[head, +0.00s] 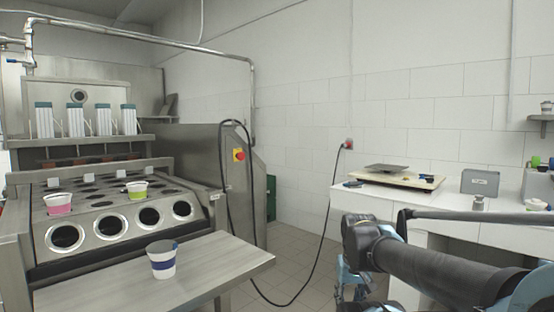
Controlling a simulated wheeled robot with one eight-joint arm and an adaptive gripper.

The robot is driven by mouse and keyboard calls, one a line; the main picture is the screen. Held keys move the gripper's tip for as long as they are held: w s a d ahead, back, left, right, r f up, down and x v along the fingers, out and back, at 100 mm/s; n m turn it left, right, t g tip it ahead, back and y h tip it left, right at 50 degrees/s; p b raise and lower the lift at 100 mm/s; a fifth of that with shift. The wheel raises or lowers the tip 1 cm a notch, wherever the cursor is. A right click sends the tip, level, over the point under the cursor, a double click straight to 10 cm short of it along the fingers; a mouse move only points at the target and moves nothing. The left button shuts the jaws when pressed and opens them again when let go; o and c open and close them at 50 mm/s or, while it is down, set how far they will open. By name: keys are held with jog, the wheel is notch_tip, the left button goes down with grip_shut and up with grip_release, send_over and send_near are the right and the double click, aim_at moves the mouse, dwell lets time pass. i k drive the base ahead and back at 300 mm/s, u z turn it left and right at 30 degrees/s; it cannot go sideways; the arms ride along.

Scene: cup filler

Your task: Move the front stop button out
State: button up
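The front stop button (239,155) is a red knob on a yellow plate, on the side panel of the steel cup filler (200,150), left of the picture's middle. It is small here, and I cannot tell whether it is pressed in or out. My arm (440,270) comes in from the lower right, dark with light blue parts, and bends down near the bottom edge. It is well to the right of the button and apart from it. My gripper cannot be made out in this view.
A black cable hangs beside the button and runs over the floor to a wall socket (348,144). A white counter (385,205) stands at right.

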aim_at(241, 156)
jog(key=z, duration=0.45)
jog(key=k, duration=1.35)
jog(key=u, duration=0.9)
jog(key=i, duration=1)
jog(key=z, duration=0.05)
